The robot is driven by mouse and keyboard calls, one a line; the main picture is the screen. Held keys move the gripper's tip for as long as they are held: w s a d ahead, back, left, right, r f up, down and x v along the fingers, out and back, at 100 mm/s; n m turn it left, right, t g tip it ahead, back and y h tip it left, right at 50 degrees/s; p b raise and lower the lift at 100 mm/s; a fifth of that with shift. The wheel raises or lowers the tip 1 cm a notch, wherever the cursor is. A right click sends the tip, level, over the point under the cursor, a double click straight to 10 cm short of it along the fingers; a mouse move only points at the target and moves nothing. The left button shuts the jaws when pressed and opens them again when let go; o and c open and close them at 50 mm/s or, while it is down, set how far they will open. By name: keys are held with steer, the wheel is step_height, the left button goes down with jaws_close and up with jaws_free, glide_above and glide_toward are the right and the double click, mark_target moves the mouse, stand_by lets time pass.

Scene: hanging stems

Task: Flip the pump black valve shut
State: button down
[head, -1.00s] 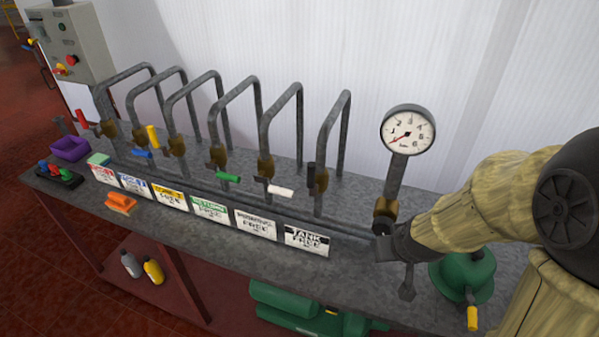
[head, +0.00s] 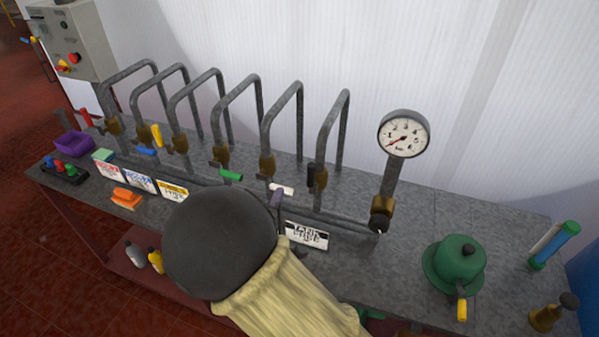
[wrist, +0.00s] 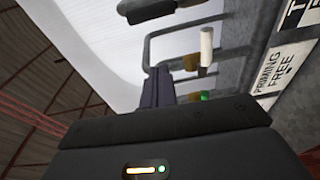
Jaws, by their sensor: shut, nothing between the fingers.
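The black valve handle (head: 311,178) stands upright beside its brass body, on the rightmost looped pipe in the row. In the wrist view a dark handle (wrist: 150,9) at the top edge appears to be the same one, partly cut off. My gripper (head: 277,198) is mostly hidden behind my arm in the head view; its fingertip shows just in front of the white handle (head: 281,189), left of the black valve. In the wrist view my gripper (wrist: 158,86) is shut and empty, below the black handle and left of the white handle (wrist: 206,48). Contact cannot be told.
Green (head: 231,174), yellow (head: 156,135) and other coloured handles line the pipes to the left. A pressure gauge (head: 403,134) stands right of the black valve. A green pump (head: 457,262) sits on the right of the bench. Bare bench lies between the gauge and the pump.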

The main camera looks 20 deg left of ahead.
mark_target(312, 179)
steer(key=shift+s+r, duration=0.1)
steer(key=shift+r, duration=0.05)
steer(key=shift+a, duration=0.1)
steer(key=w+p, duration=0.4)
steer(key=w, duration=0.6)
steer(key=shift+r, duration=0.1)
steer(key=d, duration=0.1)
steer(key=s+d+p, duration=0.1)
steer(key=d, duration=0.1)
steer(key=shift+d+p, duration=0.15)
steer(key=shift+p, duration=0.15)
